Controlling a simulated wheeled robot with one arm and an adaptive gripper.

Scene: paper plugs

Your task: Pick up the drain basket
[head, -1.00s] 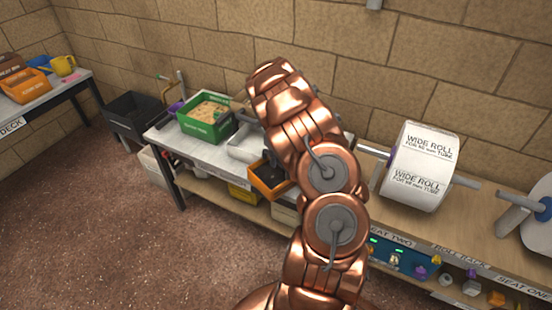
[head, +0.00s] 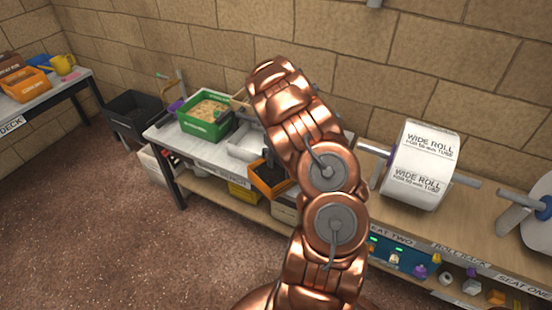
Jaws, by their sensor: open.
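I cannot pick out the drain basket for certain. My copper arm rises through the middle of the head view and covers part of the bench (head: 205,152) behind it. My gripper is not clearly visible; the far end of the arm is hidden behind its own links. Left of the arm on the bench are a green box (head: 204,133) with tan contents, a pale grey tray (head: 243,150) and an orange tray (head: 270,190) with dark contents. The arm partly hides the orange tray.
A white paper roll (head: 418,165) sits on a rod above the wooden bench (head: 470,215) at right. Several small coloured pieces lie at its front edge. A black bin (head: 137,110) stands at back left. A side table (head: 50,98) holds orange boxes. The floor at left is clear.

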